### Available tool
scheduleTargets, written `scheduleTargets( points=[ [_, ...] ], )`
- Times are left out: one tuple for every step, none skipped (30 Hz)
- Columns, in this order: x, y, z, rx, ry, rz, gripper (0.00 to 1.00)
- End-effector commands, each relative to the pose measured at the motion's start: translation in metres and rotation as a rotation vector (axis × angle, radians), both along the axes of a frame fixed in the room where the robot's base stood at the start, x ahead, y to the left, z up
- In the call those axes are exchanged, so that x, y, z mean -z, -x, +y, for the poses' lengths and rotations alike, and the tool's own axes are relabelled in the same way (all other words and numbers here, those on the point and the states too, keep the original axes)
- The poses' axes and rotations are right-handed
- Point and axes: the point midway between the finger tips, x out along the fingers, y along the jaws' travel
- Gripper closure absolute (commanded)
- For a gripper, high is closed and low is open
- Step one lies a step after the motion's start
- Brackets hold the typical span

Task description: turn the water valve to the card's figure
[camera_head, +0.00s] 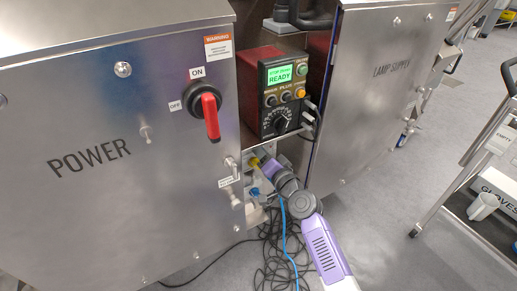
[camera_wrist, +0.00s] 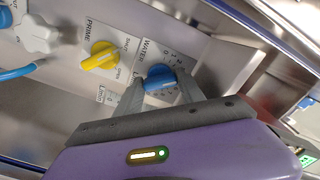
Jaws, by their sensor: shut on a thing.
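The water valve is a blue knob (camera_wrist: 160,78) on a white plate marked WATER in the wrist view, with a ring of small figures around it. My gripper (camera_wrist: 161,88) is shut on the blue knob, one finger on each side. The exact figure the knob points at is too small to tell. In the head view my gripper (camera_head: 268,167) reaches into the recess between the two steel cabinets, and the blue knob cannot be made out there. A small white label marked L/min (camera_wrist: 107,97) is partly behind my left finger. I cannot make out a figure on any card.
A yellow PRIME knob (camera_wrist: 100,56) sits left of the water knob, and a white knob (camera_wrist: 39,34) lies farther left, near a blue hose (camera_wrist: 18,73). The POWER cabinet (camera_head: 90,150) and LAMP SUPPLY cabinet (camera_head: 378,90) flank the recess. Cables (camera_head: 275,250) lie on the floor.

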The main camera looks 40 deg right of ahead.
Motion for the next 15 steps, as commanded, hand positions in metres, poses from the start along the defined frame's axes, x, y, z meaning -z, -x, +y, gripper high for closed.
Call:
scheduleTargets(
  points=[
    [-0.0006, 0.0007, -0.0008, 0.001, -0.034, -0.009, 0.95],
    [-0.0006, 0.0007, -0.0008, 0.001, -0.055, -0.016, 0.95],
    [-0.0006, 0.0007, -0.0008, 0.001, -0.083, -0.024, 0.95],
    [-0.0006, 0.0007, -0.0008, 0.001, -0.101, -0.029, 0.95],
    [-0.0005, 0.0007, -0.0007, 0.001, -0.119, -0.034, 0.95],
    [-0.0004, 0.0007, -0.0007, 0.001, -0.141, -0.04, 0.95],
    [-0.0004, 0.0007, -0.0007, 0.001, -0.157, -0.045, 0.95],
    [-0.0003, 0.0007, -0.0007, 0.001, -0.17, -0.049, 0.95],
    [-0.0001, 0.0007, -0.0007, 0.002, -0.189, -0.053, 0.95],
    [-0.0001, 0.0007, -0.0006, 0.001, -0.2, -0.057, 0.95],
    [-0.0001, 0.0007, -0.0006, 0.002, -0.212, -0.06, 0.95],
    [0.0, 0.0007, -0.0006, 0.002, -0.225, -0.064, 0.95],
    [0.0, 0.0007, -0.0006, 0.002, -0.234, -0.066, 0.95],
    [0.0002, 0.0007, -0.0006, 0.002, -0.241, -0.068, 0.95],
    [0.0002, 0.0007, -0.0006, 0.002, -0.25, -0.071, 0.95]
  ],
)
